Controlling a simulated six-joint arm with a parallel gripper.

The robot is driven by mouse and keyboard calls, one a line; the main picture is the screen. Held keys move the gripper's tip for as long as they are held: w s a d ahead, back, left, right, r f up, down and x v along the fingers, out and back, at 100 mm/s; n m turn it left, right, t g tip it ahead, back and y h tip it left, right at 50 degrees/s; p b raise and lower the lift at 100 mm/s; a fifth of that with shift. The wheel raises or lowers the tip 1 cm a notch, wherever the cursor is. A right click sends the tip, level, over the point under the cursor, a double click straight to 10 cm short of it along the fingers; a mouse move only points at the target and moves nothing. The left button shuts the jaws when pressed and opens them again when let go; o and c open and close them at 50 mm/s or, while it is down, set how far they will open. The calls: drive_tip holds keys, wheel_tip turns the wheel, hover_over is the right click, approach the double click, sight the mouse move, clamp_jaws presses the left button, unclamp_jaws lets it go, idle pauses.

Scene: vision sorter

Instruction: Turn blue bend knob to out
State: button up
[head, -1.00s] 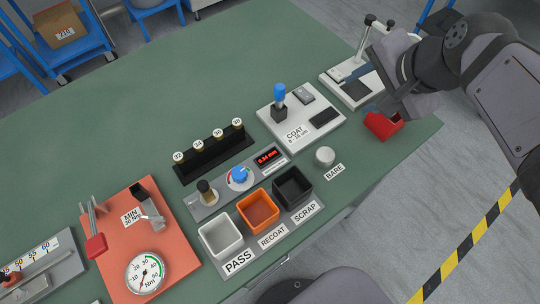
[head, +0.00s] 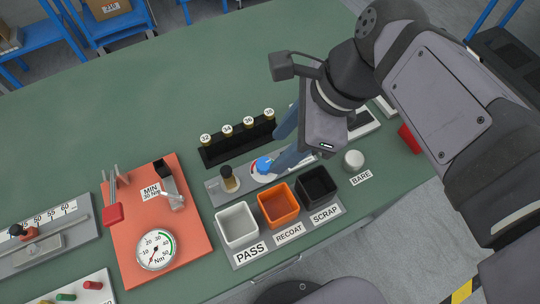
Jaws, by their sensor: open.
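The blue bend knob (head: 263,165) sits on a white dial on a grey plate (head: 216,191) in the middle of the bench. A brass-and-black post (head: 229,180) stands at the plate's left end. My gripper (head: 277,156) is at the knob from the upper right, with its blue-grey fingers open. One finger shows behind the knob and one to its right. Whether either touches the knob I cannot tell. The gripper hides part of the dial, its markings and the red display beside it.
White PASS (head: 237,240), orange RECOAT (head: 263,216) and black SCRAP (head: 335,187) bins stand in front of the plate. A black rack (head: 210,156) with numbered pegs is behind it. An orange torque station (head: 190,245) is left. A BARE cylinder (head: 354,160) stands right.

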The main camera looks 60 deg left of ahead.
sight(266, 163)
drive_tip(key=shift+b+x, duration=0.55)
drive_tip(key=shift+x, duration=2.5)
drive_tip(key=shift+w, duration=0.1)
drive_tip(key=c, duration=1.1)
